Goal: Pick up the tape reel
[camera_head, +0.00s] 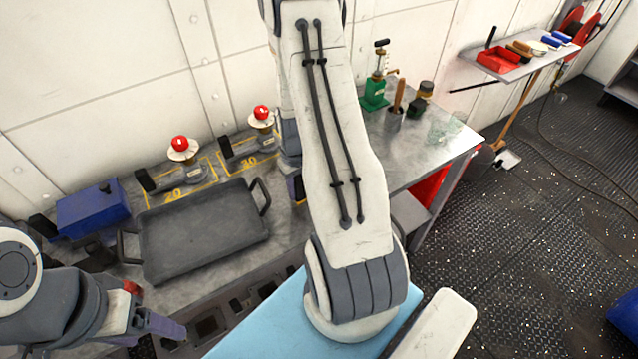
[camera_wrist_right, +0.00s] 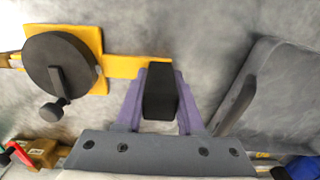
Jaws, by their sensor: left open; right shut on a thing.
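The tape reel (camera_wrist_right: 62,66) shows in the right wrist view as a dark round drum with a crank knob on a yellow frame. A yellow bar runs from the frame to a black grip. My right gripper (camera_wrist_right: 160,92) has its purple fingers on both sides of this grip and is shut on it. I cannot tell whether the reel touches the bench. In the head view my right arm hides most of the right gripper and reel. My left gripper (camera_head: 150,333) is open and empty at lower left, in front of the bench.
A grey tray with handles (camera_head: 205,232) lies on the bench (camera_head: 290,235); its edge also shows in the right wrist view (camera_wrist_right: 243,98). Two red-knobbed devices (camera_head: 183,150) (camera_head: 262,115) and a blue box (camera_head: 93,207) stand behind it. A green-based device (camera_head: 375,92) stands further right.

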